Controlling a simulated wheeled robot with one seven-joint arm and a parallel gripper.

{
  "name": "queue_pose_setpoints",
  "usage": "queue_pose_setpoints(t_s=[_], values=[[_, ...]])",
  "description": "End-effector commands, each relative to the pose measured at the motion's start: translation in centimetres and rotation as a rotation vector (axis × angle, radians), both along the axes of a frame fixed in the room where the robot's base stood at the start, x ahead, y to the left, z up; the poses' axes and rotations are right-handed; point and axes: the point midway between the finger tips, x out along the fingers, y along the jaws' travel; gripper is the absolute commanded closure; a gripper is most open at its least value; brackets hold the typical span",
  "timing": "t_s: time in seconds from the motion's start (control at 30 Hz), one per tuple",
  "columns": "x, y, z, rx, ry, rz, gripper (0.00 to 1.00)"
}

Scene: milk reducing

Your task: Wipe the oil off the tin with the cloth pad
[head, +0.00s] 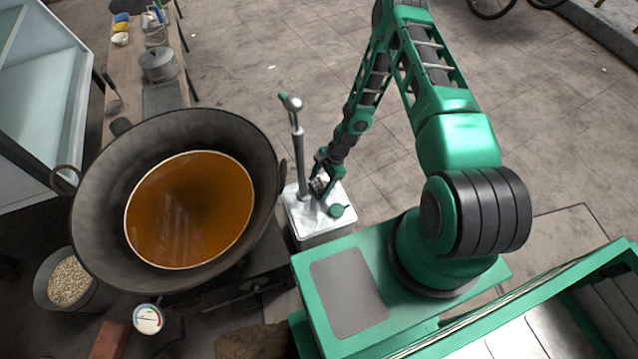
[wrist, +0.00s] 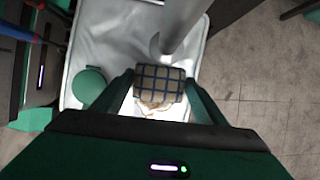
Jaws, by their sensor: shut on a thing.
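The tin (head: 318,222) is a pale metal box with a light top, standing between the big pan and my base. Its top fills much of the wrist view (wrist: 115,30). My gripper (head: 325,186) is over the tin's top, shut on the cloth pad (wrist: 160,84), a grey-tan pad with a blue check. A yellowish-brown patch of oil (wrist: 160,108) shows just below the pad on the tin's top. Whether the pad touches the top is hard to tell. A green round cap (head: 337,210) sits on the tin beside the gripper.
A grey pump tube (head: 298,150) with a green handle rises from the tin, close to my gripper. A large dark pan (head: 100,220) of brown liquid stands to the left. A dial thermometer (head: 148,318) is at its front. Open paving (head: 240,75) lies behind.

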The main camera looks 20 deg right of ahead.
Motion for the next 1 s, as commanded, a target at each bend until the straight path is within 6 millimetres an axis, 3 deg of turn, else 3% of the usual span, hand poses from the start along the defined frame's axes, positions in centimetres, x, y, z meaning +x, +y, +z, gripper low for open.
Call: queue_pose_setpoints(t_s=[0.6,1.0], values=[[0.0,-0.1,-0.8,0.0,-0.001,0.0,0.52],[0.1,-2.9,-0.6,-0.001,-0.001,-0.001,0.52]])
